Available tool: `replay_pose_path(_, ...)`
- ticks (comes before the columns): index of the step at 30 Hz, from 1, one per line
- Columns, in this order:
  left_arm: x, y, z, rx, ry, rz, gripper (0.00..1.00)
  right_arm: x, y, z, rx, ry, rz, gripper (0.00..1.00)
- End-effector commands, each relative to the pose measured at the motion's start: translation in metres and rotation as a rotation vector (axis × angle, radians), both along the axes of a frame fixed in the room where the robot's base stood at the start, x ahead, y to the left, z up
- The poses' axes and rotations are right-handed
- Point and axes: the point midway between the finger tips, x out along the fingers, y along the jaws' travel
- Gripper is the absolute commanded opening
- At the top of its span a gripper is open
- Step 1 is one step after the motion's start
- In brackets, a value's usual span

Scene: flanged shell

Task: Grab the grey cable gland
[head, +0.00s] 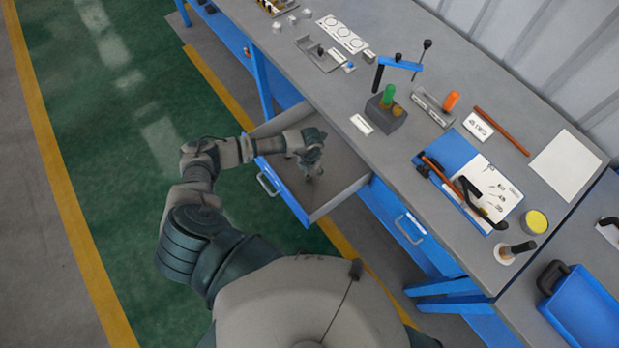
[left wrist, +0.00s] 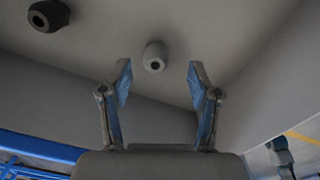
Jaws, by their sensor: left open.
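In the left wrist view, a small grey cable gland (left wrist: 155,56) with a dark hole in its end lies on the drawer floor. A larger, darker gland-like part (left wrist: 48,15) lies at the upper left. My left gripper (left wrist: 160,72) is open and empty, its two blue-padded fingers to either side of the grey gland in the picture, with gaps on both sides. In the head view, my left gripper (head: 313,168) is inside the open drawer (head: 345,196) of the bench; I cannot make out the gland there. My right gripper is not in view.
The drawer walls surround my left gripper. A blue bin (head: 585,310) is at lower right.

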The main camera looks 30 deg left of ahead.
Motion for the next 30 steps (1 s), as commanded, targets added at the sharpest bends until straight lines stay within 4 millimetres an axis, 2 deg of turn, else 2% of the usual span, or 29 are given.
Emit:
replay_pose_path(5, -0.002, 0.001, -0.016, -0.001, 0.004, 0.001, 0.62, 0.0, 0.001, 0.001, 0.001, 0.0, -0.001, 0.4)
replay_pose_path(12, -0.001, 0.001, -0.051, -0.001, 0.001, 0.001, 0.62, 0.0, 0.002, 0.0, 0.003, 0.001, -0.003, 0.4)
replay_pose_path(20, -0.001, -0.001, -0.055, 0.0, 0.0, -0.001, 0.62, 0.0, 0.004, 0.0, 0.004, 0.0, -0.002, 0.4)
replay_pose_path(21, -0.001, -0.001, -0.055, 0.0, 0.0, -0.001, 0.59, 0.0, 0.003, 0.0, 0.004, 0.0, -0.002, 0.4)
replay_pose_path(28, -0.001, 0.001, -0.056, -0.001, 0.001, 0.0, 0.02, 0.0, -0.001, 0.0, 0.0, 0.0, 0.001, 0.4)
replay_pose_path(30, -0.001, 0.001, -0.056, -0.001, 0.001, 0.0, 0.02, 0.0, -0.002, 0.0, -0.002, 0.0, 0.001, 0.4)
